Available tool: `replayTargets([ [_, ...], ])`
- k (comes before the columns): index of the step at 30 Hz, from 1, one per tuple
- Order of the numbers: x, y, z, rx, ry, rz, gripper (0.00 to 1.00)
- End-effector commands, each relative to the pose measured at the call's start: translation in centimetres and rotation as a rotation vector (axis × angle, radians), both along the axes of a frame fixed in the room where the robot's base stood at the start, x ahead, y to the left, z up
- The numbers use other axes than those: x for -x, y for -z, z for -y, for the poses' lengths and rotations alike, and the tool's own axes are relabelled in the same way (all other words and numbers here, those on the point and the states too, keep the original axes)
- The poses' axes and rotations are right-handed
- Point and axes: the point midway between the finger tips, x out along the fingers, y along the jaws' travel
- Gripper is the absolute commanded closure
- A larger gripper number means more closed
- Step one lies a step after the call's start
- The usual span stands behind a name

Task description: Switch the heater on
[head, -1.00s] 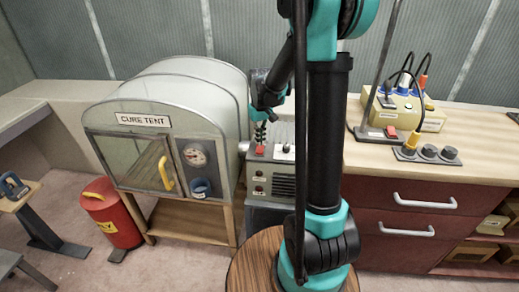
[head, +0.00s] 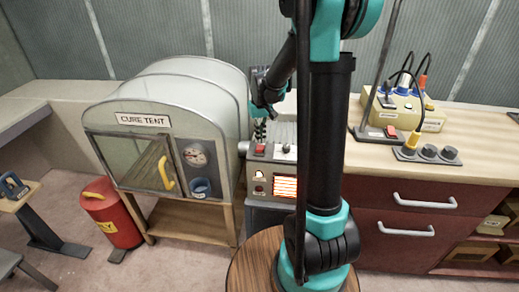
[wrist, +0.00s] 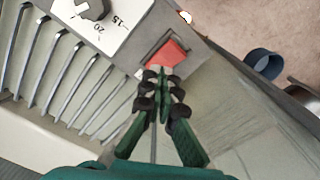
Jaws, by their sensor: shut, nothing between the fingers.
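The heater (head: 284,166) is a grey box right of the cure tent. Its front grille (head: 285,187) glows orange, and a small lamp (head: 259,174) on its front is lit. A red rocker switch (head: 260,149) is on its top; the switch also shows in the wrist view (wrist: 172,53), beside a dial (wrist: 93,10) with numbers. My gripper (head: 260,138) is shut and empty, pointing down at the switch. In the wrist view its fingertips (wrist: 160,74) are at the near edge of the switch; I cannot tell whether they touch it. My arm hides the heater's right side.
The cure tent (head: 143,121), with a gauge and yellow handle, stands close on the left. A red bin (head: 112,216) is on the floor. At right, a counter holds a yellow power box (head: 408,108), cables and another red switch (head: 391,131). Open floor lies in front.

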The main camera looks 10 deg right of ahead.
Motion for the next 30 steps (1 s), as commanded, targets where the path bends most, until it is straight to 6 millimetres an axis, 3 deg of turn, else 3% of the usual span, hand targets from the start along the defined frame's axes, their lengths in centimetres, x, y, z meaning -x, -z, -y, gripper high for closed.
replayTargets([
  [19,0.0,-4.6,0.0,0.0,0.0,0.0,1.0],
  [30,0.0,-5.0,0.0,0.0,0.0,0.0,1.0],
])
